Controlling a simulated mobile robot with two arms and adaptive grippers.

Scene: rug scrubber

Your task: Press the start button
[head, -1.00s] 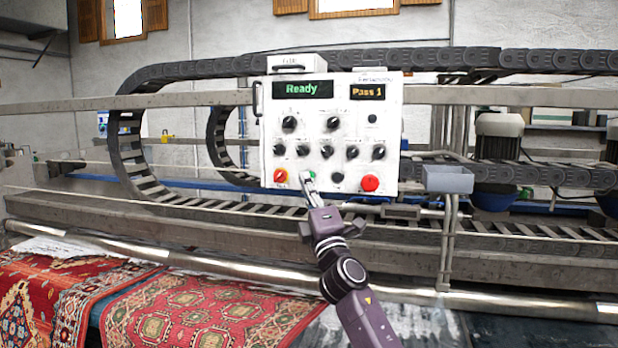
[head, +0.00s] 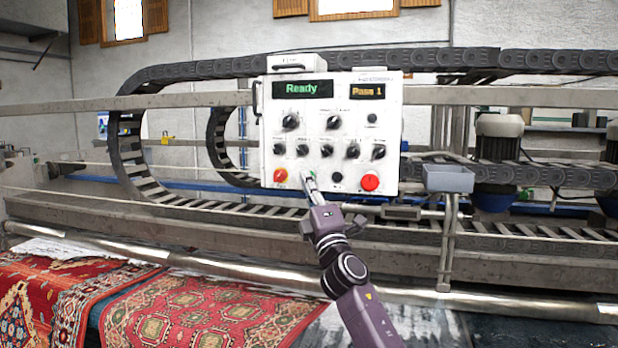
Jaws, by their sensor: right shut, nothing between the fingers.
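The white control panel (head: 353,105) stands upright in the middle of the head view, with one display reading "Ready" and another reading "Pass 1". The green start button (head: 311,176) is in its bottom row, between a red-and-yellow switch (head: 280,175) and a black button (head: 337,177). My right gripper (head: 308,179) is shut and empty, its tip at the green button and covering part of it. Whether the tip touches the button I cannot tell. My left gripper is not in view.
A red mushroom button (head: 370,182) sits to the right on the same row, with several black knobs above. A grey box (head: 448,179) juts out right of the panel. Metal rails run behind, and patterned red rugs (head: 205,312) lie at the lower left.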

